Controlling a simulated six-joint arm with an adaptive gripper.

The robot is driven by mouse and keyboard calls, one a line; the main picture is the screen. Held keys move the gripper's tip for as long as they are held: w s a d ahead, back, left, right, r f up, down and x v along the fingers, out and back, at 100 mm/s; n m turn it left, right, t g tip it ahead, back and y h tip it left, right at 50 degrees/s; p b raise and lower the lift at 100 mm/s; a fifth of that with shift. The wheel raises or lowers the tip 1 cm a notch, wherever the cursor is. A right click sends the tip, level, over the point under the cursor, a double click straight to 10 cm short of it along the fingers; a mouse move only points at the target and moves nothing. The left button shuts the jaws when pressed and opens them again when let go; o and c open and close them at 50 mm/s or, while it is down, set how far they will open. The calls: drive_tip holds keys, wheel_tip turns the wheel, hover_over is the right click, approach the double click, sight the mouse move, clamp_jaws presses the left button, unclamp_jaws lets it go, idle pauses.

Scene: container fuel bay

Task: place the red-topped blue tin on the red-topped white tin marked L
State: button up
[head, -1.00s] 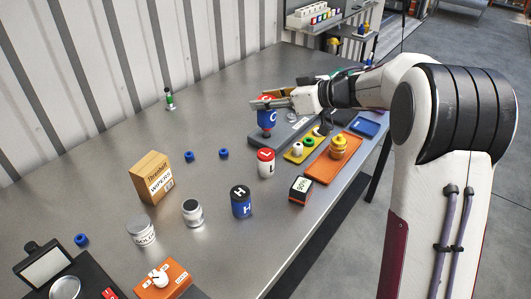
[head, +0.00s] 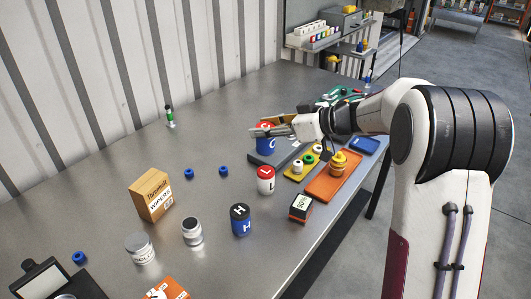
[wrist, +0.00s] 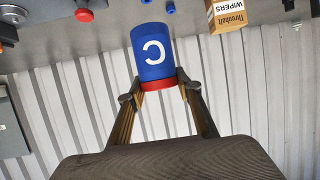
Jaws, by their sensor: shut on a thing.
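The blue tin (head: 266,144) with a red top and a white letter C is held in my gripper (head: 264,128). It hangs roughly upright at the near edge of a dark grey tray; any gap below it is hard to tell. In the wrist view, both fingers (wrist: 158,89) close around its red top, and the blue body (wrist: 153,50) extends away from them. The white tin (head: 265,182) with a red top marked L stands upright on the table, nearer the camera than the held tin, with nothing on top.
A blue tin with a black top (head: 240,220), marked H, and a black-and-orange box (head: 300,208) stand near the L tin. An orange tray (head: 322,191) with a yellow stack lies to its right.

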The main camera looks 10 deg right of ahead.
sight(267, 149)
drive_tip(key=shift+f, duration=1.7)
drive_tip(key=shift+f, duration=1.9)
drive_tip(key=shift+f, duration=0.1)
drive_tip(key=o, duration=1.2)
drive_tip(key=shift+s+d+r, duration=0.1)
drive_tip(key=shift+d+r, duration=0.1)
drive_tip(key=v, duration=1.1)
drive_tip(key=shift+s+d+r, duration=0.15)
drive_tip(key=shift+d, duration=0.05)
